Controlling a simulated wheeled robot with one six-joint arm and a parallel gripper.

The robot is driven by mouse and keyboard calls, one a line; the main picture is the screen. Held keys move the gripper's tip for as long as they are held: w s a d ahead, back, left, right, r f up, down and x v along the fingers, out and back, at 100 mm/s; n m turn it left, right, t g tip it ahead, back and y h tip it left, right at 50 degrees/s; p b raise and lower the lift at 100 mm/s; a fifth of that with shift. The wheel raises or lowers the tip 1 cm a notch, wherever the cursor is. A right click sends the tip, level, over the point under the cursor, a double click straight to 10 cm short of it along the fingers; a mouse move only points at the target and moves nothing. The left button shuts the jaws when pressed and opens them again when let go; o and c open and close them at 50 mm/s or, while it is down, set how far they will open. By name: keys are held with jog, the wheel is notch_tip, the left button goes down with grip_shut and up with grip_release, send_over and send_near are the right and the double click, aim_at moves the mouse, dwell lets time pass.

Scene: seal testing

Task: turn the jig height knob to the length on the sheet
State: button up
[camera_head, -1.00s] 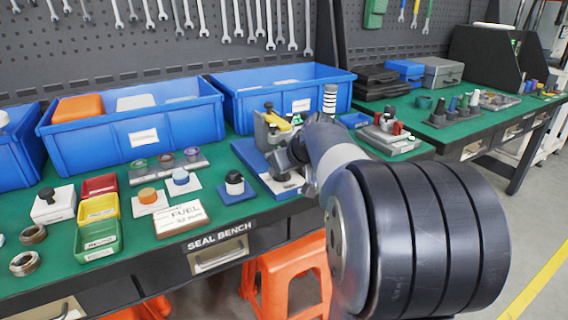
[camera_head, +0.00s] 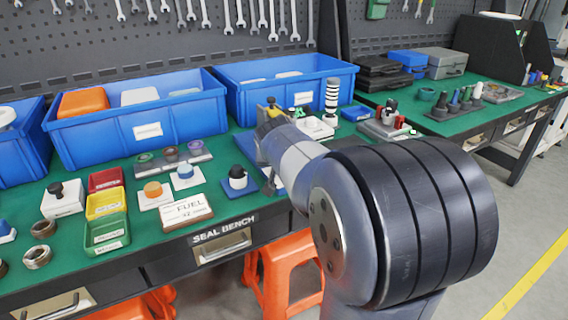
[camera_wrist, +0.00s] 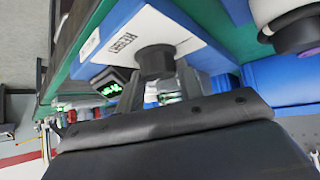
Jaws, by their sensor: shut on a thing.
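The jig's blue body (camera_wrist: 190,42) shows in the wrist view with a dark round height knob (camera_wrist: 155,60) beside a white HEIGHT label (camera_wrist: 124,46). My gripper (camera_wrist: 158,77) is shut on the knob, one finger on each side. A small display (camera_wrist: 109,85) with green digits sits beside the knob; I cannot read the digits surely. In the head view my wrist hides most of the jig, and only part of its blue base (camera_head: 245,147) shows. The sheet (camera_head: 187,211) lies at the bench front, reading FUEL with what looks like 32 mm below.
A black-capped white piece on a blue pad (camera_head: 238,180) stands left of the jig. Blue bins (camera_head: 140,130) line the back. A black-and-white striped post (camera_head: 331,100) and a grey fixture (camera_head: 388,130) stand to the right. Orange stools (camera_head: 285,270) are below.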

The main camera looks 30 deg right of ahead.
jog(key=m+b, duration=0.1)
jog(key=m+g+h+b, duration=0.1)
jog(key=m+h+b, duration=0.1)
jog(key=shift+w+a+f+m+g, duration=0.2)
jog(key=shift+f+m+g, duration=0.1)
jog(key=shift+g, duration=0.1)
jog(key=m+g, duration=0.1)
jog(key=m+h, duration=0.1)
jog(key=shift+r+m+g+b, duration=0.2)
jog(key=shift+m+g+b, duration=0.15)
jog(key=shift+m+g, duration=0.05)
jog(key=m+g+p, duration=0.1)
jog(key=m+g+h+p, duration=0.1)
jog(key=m, duration=0.1)
jog(key=m+g+p, duration=0.1)
jog(key=m+g, duration=0.1)
jog(key=shift+w+r, duration=0.2)
jog(key=shift+w, duration=0.05)
jog(key=m+g+p, duration=0.1)
jog(key=m+p, duration=0.1)
jog(key=shift+m+g, duration=0.3)
jog(key=shift+g, duration=0.1)
jog(key=shift+w+f+m+g+p, duration=0.1)
jog(key=shift+f+m+g+p, duration=0.05)
jog(key=shift+m+g+p, duration=0.5)
jog(key=shift+f+m, duration=0.1)
jog(key=shift+m, duration=0.15)
jog(key=o, duration=0.7)
